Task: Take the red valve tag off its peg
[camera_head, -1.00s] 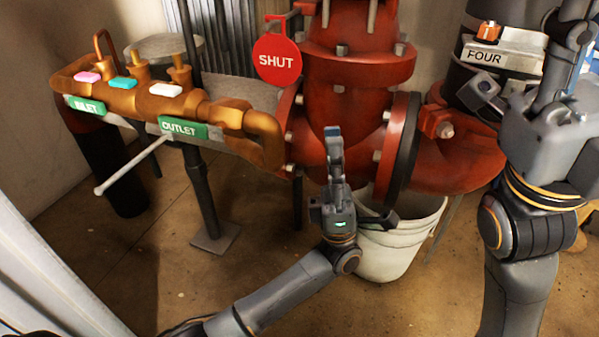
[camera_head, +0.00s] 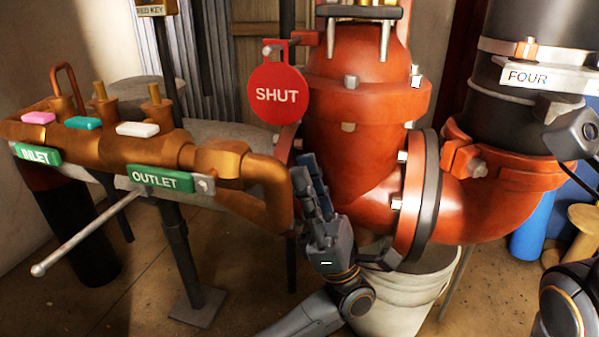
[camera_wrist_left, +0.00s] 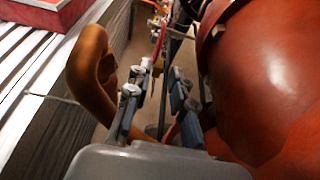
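The red valve tag (camera_head: 277,95), a round disc marked SHUT, hangs from a peg (camera_head: 272,48) on a red bracket left of the red valve body, in the head view. My left gripper (camera_head: 308,172) is below and slightly right of the tag, apart from it, with its fingers pointing up. In the left wrist view my left gripper (camera_wrist_left: 158,82) is open, with a gap between its fingers. I cannot make out the tag clearly in that view.
The red valve body (camera_head: 350,90) stands close right of the tag. A brass pipe (camera_head: 250,165) with OUTLET (camera_head: 160,178) and INLET (camera_head: 37,154) labels lies left. A rod with a ball end (camera_head: 85,232) sticks out in front. A white bucket (camera_head: 395,300) stands below the valve.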

